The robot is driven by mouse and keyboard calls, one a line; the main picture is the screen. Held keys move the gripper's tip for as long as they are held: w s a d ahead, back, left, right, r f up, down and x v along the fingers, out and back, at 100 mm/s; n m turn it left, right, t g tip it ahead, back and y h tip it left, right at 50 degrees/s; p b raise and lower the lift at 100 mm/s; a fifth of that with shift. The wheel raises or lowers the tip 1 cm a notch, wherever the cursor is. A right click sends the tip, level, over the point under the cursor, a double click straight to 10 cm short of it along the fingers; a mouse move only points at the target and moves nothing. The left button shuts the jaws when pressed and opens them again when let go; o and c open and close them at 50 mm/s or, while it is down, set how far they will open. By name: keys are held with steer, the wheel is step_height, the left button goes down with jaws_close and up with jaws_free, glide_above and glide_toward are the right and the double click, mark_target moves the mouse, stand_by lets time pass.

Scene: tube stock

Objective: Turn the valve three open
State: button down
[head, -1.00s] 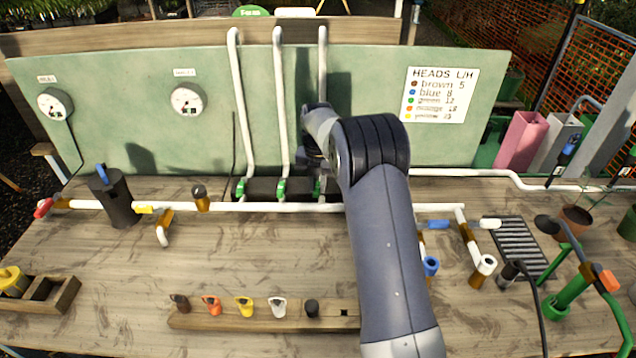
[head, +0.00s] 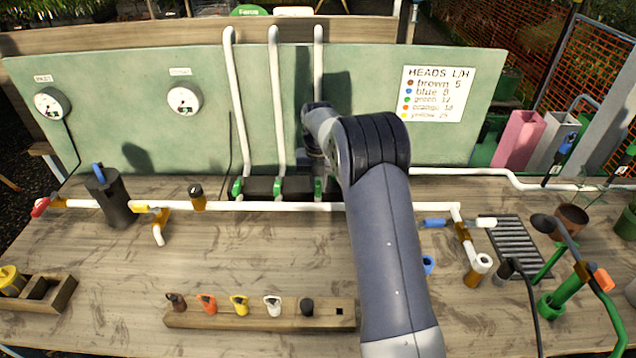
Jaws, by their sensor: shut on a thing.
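Three white pipes rise from a dark valve block along the foot of the green backboard. Each has a small green valve handle at its base: the left valve (head: 238,187), the middle valve (head: 278,187) and valve three (head: 319,188) on the right. My gripper (head: 317,172) points down at valve three, directly over its green handle, and is shut on it. My wrist and forearm hide part of the gripper and the block's right end, so the fingertips and the handle's exact angle are hard to make out.
A white pipe (head: 270,206) runs across the bench just in front of the valves. A wooden rack (head: 230,319) with several coloured heads lies nearer. Two gauges (head: 184,100) and a sign (head: 438,94) are on the backboard. The bench between pipe and rack is clear.

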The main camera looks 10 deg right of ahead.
mark_target(318, 186)
steer(key=c, duration=1.4)
jaws_free()
steer(key=shift+o, duration=0.2)
step_height(318, 186, up, 11)
steer(key=b, duration=0.1)
steer(key=shift+f, duration=0.1)
step_height(318, 186, down, 11)
steer(key=shift+p, duration=0.55)
steer(key=shift+a+m, duration=0.1)
steer(key=shift+m, duration=0.2)
steer(key=shift+r, duration=0.2)
